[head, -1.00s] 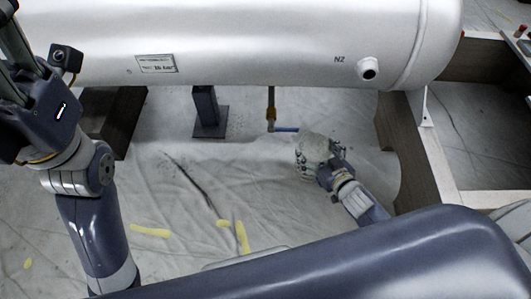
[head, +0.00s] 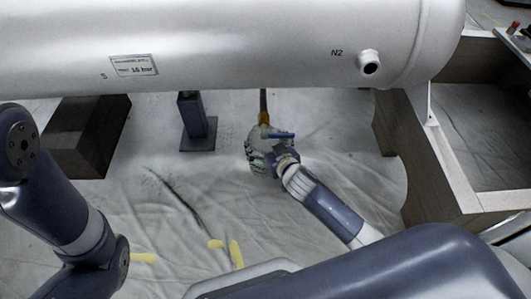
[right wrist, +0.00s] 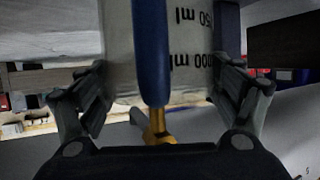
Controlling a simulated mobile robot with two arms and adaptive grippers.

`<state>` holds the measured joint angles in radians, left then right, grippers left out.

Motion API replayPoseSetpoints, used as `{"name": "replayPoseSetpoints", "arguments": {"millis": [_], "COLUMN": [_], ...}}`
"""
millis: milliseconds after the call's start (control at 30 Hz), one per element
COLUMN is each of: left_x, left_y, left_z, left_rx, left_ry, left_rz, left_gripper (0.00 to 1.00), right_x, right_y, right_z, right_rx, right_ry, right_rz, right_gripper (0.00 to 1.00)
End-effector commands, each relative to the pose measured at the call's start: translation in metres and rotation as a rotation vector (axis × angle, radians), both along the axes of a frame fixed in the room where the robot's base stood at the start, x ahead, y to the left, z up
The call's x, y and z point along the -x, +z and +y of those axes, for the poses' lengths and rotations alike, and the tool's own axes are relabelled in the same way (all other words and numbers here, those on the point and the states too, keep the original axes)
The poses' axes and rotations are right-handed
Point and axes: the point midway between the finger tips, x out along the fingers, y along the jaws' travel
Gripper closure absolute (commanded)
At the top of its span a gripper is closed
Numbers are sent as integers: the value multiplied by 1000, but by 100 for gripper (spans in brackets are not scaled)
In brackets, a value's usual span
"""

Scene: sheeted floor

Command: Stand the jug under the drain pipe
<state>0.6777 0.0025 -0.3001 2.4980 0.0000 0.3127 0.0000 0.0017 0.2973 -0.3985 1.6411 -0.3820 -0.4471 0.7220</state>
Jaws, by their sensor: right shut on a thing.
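The drain pipe (head: 263,103) hangs below the white tank, with a brass valve (head: 264,119) and a blue lever (head: 283,135). My right gripper (head: 262,155) is shut on the pale jug (head: 254,140) at the pipe's lower end. In the right wrist view the jug (right wrist: 190,50), with upside-down ml marks, sits between both fingers. The blue lever (right wrist: 152,50) and brass part (right wrist: 158,125) cross in front of it. Whether the jug touches the floor or the pipe end is over its mouth, I cannot tell. My left gripper is out of view.
The white tank (head: 220,45) spans the top. A grey support post (head: 194,120) and a dark block (head: 90,135) stand left of the pipe. A wooden frame (head: 430,160) is at right. Yellow marks (head: 236,253) lie on the creased sheet, mostly clear in front.

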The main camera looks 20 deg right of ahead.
Motion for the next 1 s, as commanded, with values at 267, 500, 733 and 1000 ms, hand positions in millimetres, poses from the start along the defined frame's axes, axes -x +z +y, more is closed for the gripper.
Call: {"name": "replayPoseSetpoints", "arguments": {"millis": [267,500,733,1000], "left_x": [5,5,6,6], "left_y": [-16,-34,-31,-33], "left_z": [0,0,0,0], "left_rx": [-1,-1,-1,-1], "left_ry": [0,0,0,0], "left_rz": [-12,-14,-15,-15], "left_gripper": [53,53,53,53], "right_x": [-1,-1,-1,-1], "right_y": [-19,-36,-34,-38], "right_z": [1,1,1,1], "right_rx": [1,1,0,0], "right_ry": [0,2,1,0], "right_rz": [-1,-2,-2,0], "right_gripper": [56,56,56,0]}}
